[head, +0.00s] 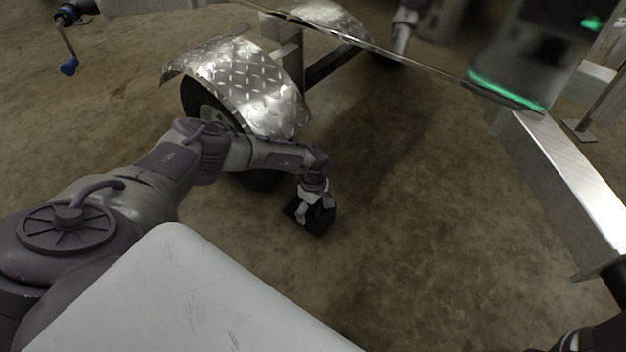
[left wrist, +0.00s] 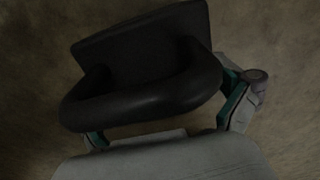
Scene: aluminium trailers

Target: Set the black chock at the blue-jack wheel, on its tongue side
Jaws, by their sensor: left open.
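The black chock (head: 322,220) is low at the ground, right of and nearer than the wheel (head: 207,108) under the tread-plate fender (head: 235,80). A gap shows between chock and wheel. My left gripper (head: 314,193) is down at the chock from above, its fingers open. In the left wrist view the chock (left wrist: 150,60) has a thick rounded handle, which lies across between the open fingers of my left gripper (left wrist: 167,118). A crank with a blue knob (head: 68,67) is at the upper left. The wheel's lower part is partly hidden by my arm.
An aluminium trailer beam (head: 570,185) runs down the right side. A trailer rail crosses the top, with a green-lit panel (head: 505,90) at the upper right. Brown ground right of the chock is clear. A light grey surface fills the bottom front.

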